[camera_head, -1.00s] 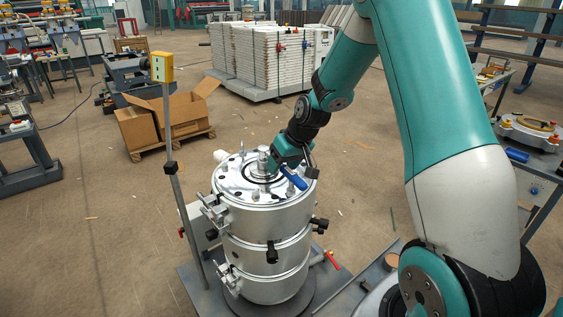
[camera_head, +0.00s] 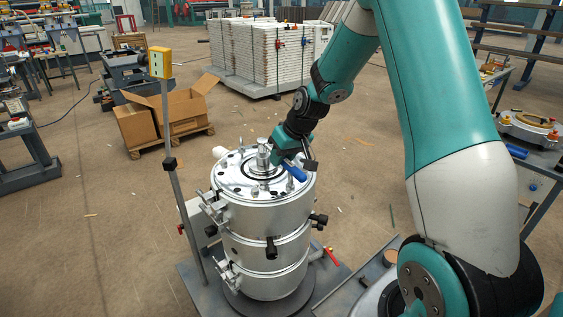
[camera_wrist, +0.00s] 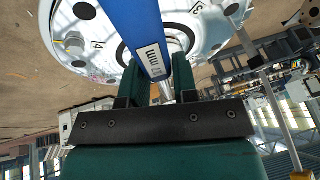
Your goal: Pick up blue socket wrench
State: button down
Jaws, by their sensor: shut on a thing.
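My gripper (camera_head: 282,160) is shut on the wrench, whose blue handle sticks out toward the front right. In the wrist view the blue handle (camera_wrist: 140,30), with a white size label reading "mm", lies between the two green fingers (camera_wrist: 160,85). A metal piece (camera_head: 263,152) stands upright at the lid centre beside the gripper; I cannot tell whether the wrench's socket end still touches the lid.
Black-knobbed clamps (camera_head: 271,250) stick out from the extruder's sides. A post with a yellow box (camera_head: 160,63) stands at its left. A cart with another blue item (camera_head: 517,152) is at right. Open cardboard boxes (camera_head: 165,115) lie behind.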

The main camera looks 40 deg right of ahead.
notch_tip(320, 180, up, 19)
jog(key=b, duration=0.3)
jog(key=shift+f, duration=0.1)
jog(key=c, duration=1.5)
grip_release()
grip_shut()
notch_tip(320, 180, up, 5)
jog(key=p, duration=0.4)
